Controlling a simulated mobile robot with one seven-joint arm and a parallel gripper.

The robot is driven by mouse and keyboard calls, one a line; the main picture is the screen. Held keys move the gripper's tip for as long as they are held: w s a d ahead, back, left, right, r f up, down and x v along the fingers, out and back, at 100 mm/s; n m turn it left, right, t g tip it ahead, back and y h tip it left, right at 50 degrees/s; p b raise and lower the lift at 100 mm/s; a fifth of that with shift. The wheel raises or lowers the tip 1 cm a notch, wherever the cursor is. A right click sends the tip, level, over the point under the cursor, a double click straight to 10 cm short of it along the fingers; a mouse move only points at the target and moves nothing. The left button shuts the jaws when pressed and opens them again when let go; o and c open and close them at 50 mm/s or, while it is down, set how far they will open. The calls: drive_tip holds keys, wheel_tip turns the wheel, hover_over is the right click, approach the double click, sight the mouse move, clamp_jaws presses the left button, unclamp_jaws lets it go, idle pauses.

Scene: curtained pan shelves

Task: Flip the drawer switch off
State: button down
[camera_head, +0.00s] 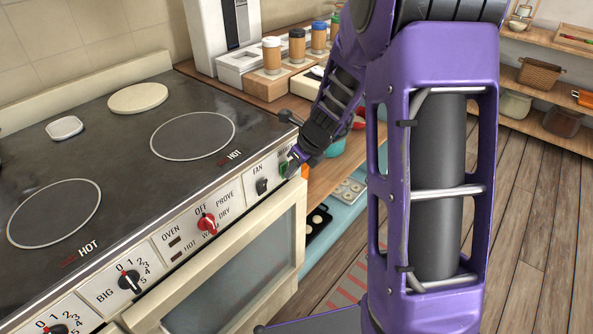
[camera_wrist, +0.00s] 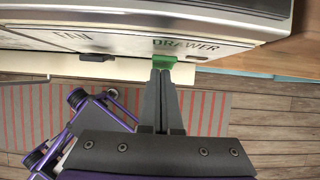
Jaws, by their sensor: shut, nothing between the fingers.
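The drawer switch (camera_wrist: 186,59) is a small green rocker beside the DRAWER label on the stove's front panel in the wrist view. It also shows as a green patch at the panel's right end in the head view (camera_head: 284,168), partly covered by my gripper. My gripper (camera_wrist: 163,71) is shut and empty, with its fingertips at the switch. They overlap the switch's lower edge in the wrist view, and I cannot tell whether they touch it. In the head view my gripper (camera_head: 294,158) reaches the panel's right end.
A black FAN switch (camera_head: 262,186) sits left of the drawer switch. Red oven knob (camera_head: 207,223) and black burner knobs (camera_head: 129,281) lie farther left. The stove top (camera_head: 120,130) is behind the panel. A counter with jars (camera_head: 272,54) stands right. Wooden floor (camera_head: 530,220) is open at right.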

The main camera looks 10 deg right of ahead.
drive_tip(key=shift+w+a+f+p, duration=0.15)
drive_tip(key=shift+a+p, duration=0.05)
drive_tip(key=shift+p, duration=0.25)
drive_tip(key=shift+f, duration=0.1)
drive_tip(key=shift+r+p, duration=0.7)
drive_tip(key=shift+r, duration=0.15)
drive_tip(key=shift+d, duration=0.1)
